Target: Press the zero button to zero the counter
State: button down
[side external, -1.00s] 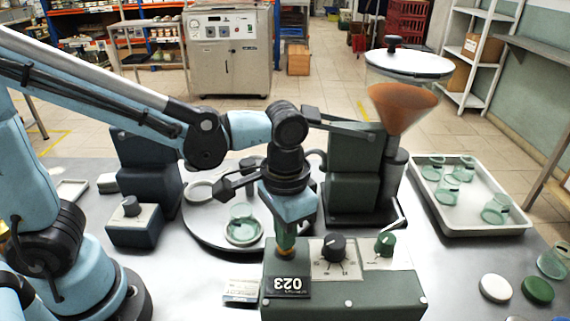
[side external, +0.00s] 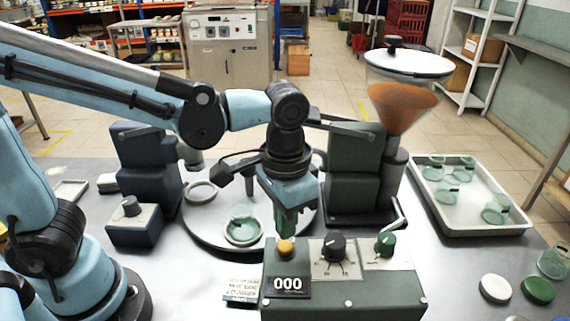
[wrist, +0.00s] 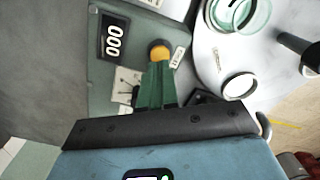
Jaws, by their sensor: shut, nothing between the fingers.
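The zero button is a yellow-orange knob (side external: 286,247) on the top left of the green control box (side external: 345,291); it also shows in the wrist view (wrist: 159,53). The counter (side external: 288,285) on the box reads 000. It also shows as 000 in the wrist view (wrist: 114,38). My gripper (side external: 287,232) points down with its green fingers shut and empty. In the side view its tips are just above and behind the button, apart from it or nearly so. In the wrist view the fingertips (wrist: 158,66) sit right at the button's edge.
A round turntable (side external: 200,226) with a glass jar (side external: 242,229) lies behind the box. A hopper (side external: 403,105) stands behind right, and a tray (side external: 480,222) of jars at the right. Black (side external: 333,247) and green (side external: 385,244) knobs sit beside the button.

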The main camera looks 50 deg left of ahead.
aim_at(285, 245)
jog(key=shift+r, duration=1.95)
jog(key=s+a+r, duration=0.2)
jog(key=s+r, duration=0.2)
jog(key=r, duration=0.3)
jog(key=shift+s+a, duration=0.15)
jog(key=shift+s, duration=0.1)
jog(key=w+a+f+n+t, duration=0.1)
jog(key=a+f+t, duration=0.1)
jog(key=a+f, duration=0.1)
jog(key=w+a+f+n+t, duration=0.1)
jog(key=w+a+f+t, duration=0.1)
jog(key=a, duration=0.2)
jog(key=w+a+f+t, duration=0.1)
jog(key=a+f+t, duration=0.1)
jog(key=a+f, duration=0.1)
jog(key=shift+w+a+f+n+t, duration=0.15)
jog(key=shift+a+f+n+t, duration=0.05)
jog(key=shift+a, duration=0.2)
jog(key=shift+w+a+f+n+t, duration=0.15)
jog(key=shift+a+n+t, duration=0.05)
jog(key=shift+a, duration=0.2)
jog(key=shift+w+a+f, duration=0.1)
jog(key=shift+a+f, duration=0.05)
jog(key=shift+a, duration=0.2)
jog(key=c, duration=1.8)
grip_release()
jog(key=shift+c, duration=0.2)
